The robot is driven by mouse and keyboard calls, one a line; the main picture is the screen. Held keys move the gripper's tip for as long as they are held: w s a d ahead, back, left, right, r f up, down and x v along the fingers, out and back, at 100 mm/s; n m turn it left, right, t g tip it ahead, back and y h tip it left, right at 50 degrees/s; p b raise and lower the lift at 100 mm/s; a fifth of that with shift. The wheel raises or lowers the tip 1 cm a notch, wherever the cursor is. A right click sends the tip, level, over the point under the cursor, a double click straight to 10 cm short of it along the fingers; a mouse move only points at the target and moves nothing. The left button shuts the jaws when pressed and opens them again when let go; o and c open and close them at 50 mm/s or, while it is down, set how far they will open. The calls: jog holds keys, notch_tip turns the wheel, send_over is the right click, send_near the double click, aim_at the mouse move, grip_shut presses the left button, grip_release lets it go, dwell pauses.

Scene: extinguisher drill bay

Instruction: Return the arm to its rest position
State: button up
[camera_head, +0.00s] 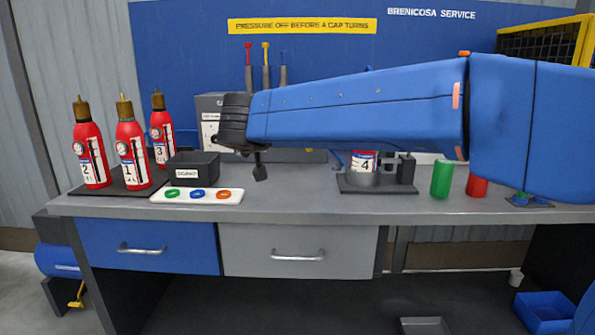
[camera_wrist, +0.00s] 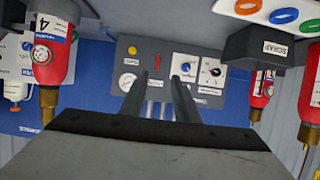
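My blue arm reaches across the bench from the right in the head view. My gripper (camera_head: 260,174) hangs at its left end, above the bench and in front of the grey panel box, touching nothing that I can see. In the wrist view, which looks upside down, the two dark fingers of my gripper (camera_wrist: 158,80) stand apart with nothing between them. The grey control panel (camera_wrist: 165,62), with gauges and a red lever, shows beyond the fingertips.
Red extinguishers 2 (camera_head: 90,150), 1 (camera_head: 131,150) and 3 (camera_head: 161,135) stand on a dark mat at left. A black scrap box (camera_head: 194,166) and white ring tray (camera_head: 180,195) are nearby. Extinguisher 4 (camera_head: 364,162) sits in a holder, partly hidden by my arm. Green (camera_head: 441,179) and red (camera_head: 477,186) cylinders stand right.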

jog(key=s+d+r+n+t+y, duration=0.25)
jog(key=d+r+y, duration=0.3)
jog(key=d, duration=0.55)
jog(key=s+d+f+g+h, duration=0.1)
jog(key=s+d+f+g, duration=0.2)
jog(key=s+d+f, duration=0.5)
jog(key=s+d+f+m+g+h, duration=0.1)
jog(key=s+d+f+g, duration=0.3)
jog(key=s+d+f, duration=0.5)
jog(key=s+d+f+m+g+h, duration=0.1)
jog(key=s+d+f+g+h, duration=0.2)
jog(key=s+d+f, duration=0.6)
jog(key=s+f+g, duration=0.1)
jog(key=s+f, duration=0.6)
jog(key=shift+s+f, duration=0.25)
jog(key=shift+f, duration=0.1)
